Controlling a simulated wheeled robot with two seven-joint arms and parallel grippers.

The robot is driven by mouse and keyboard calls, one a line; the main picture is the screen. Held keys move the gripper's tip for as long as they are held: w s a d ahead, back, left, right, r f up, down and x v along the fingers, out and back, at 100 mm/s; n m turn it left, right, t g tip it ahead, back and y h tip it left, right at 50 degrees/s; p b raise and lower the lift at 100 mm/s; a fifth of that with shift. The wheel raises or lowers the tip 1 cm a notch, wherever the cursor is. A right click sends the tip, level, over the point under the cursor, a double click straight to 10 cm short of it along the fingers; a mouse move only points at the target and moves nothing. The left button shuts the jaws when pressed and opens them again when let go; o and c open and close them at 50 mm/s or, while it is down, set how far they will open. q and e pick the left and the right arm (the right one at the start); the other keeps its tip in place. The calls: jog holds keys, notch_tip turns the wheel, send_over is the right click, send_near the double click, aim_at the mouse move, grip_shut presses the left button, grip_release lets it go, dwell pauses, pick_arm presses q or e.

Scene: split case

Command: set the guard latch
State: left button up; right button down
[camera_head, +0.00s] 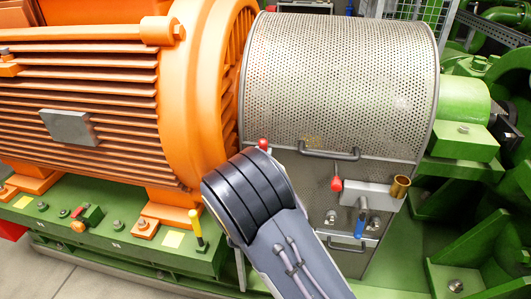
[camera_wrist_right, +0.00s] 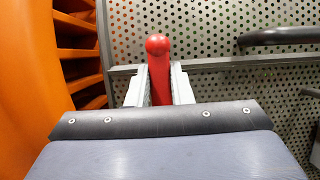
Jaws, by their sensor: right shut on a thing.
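The perforated metal guard (camera_head: 345,75) covers the space between the orange motor and the green machine. A red-handled latch (camera_head: 263,144) at its left edge shows just above my right gripper (camera_head: 245,190). In the right wrist view the red handle (camera_wrist_right: 158,50) stands upright between the two fingers of my right gripper (camera_wrist_right: 160,82), which is shut on it. In the head view my wrist hides the fingers and the lower part of this latch. A second red knob (camera_head: 337,184) hangs at the guard's front seam, apart from my gripper. My left gripper is not in view.
The orange motor (camera_head: 90,75) stands close on the left. A dark bar handle (camera_head: 328,153) sticks out from the guard. Right of my arm are a bracket with a brass cup (camera_head: 400,187) and a blue-handled lever (camera_head: 361,222). A yellow-handled lever (camera_head: 196,222) stands on the green base.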

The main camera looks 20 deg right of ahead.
jog(key=shift+a, duration=0.1)
dwell(0.4)
jog(key=c, duration=1.3)
grip_release()
jog(key=shift+f, duration=0.1)
jog(key=v, duration=0.7)
jog(key=shift+s+a, duration=0.2)
jog(key=shift+s, duration=0.15)
jog(key=shift+f, duration=0.1)
